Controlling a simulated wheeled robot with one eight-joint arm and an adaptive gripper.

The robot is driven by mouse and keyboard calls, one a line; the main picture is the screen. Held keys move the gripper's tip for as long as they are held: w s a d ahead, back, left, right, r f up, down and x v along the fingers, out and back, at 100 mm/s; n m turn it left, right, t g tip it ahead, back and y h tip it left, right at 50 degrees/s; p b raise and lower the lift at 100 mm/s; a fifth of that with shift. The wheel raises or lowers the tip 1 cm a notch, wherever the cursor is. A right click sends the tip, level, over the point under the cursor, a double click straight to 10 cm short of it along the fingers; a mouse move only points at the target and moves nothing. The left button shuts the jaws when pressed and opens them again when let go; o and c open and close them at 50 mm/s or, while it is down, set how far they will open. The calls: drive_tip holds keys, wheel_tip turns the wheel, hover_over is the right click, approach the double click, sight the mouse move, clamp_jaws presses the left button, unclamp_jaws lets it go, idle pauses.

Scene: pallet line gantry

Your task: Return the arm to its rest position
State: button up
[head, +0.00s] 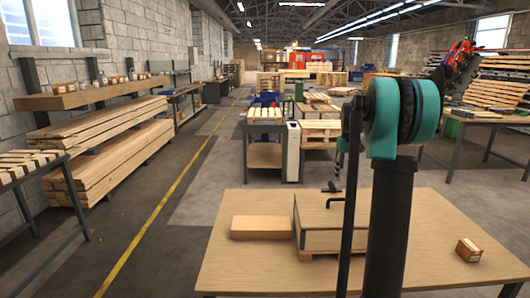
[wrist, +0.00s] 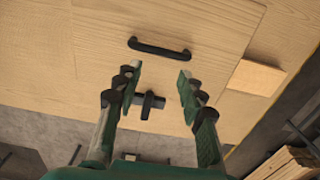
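My gripper (wrist: 158,75) is open in the wrist view, its two fingers well apart with nothing between them. Beyond the fingers is a pale wooden panel with a black bar handle (wrist: 159,47). A small black T-shaped fitting (wrist: 149,104) shows between the fingers, lower in the picture. In the head view my arm (head: 392,215) rises in the right half, with a teal joint at its top. It covers part of the wooden box (head: 322,240) on the table. I cannot make out the fingers clearly in the head view.
The work table (head: 235,272) carries a flat wooden block (head: 262,227) left of the box and a small carton (head: 468,250) at the right. Timber stacks (head: 105,160) line the left wall. A cart (head: 266,150) stands behind. The aisle by the yellow line (head: 165,210) is clear.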

drive_tip(key=s+a+f+t, duration=0.1)
drive_tip(key=s+a+f, duration=0.3)
drive_tip(key=s, duration=0.7)
drive_tip(key=s+a+f+t, duration=0.1)
drive_tip(key=s+a+f, duration=0.3)
drive_tip(key=s+f, duration=0.4)
drive_tip(key=s+a+f+t, duration=0.2)
drive_tip(key=s+a+f, duration=0.3)
drive_tip(key=s, duration=1)
drive_tip(key=shift+s+f, duration=0.35)
drive_tip(key=shift+f, duration=0.3)
drive_tip(key=shift+d, duration=0.1)
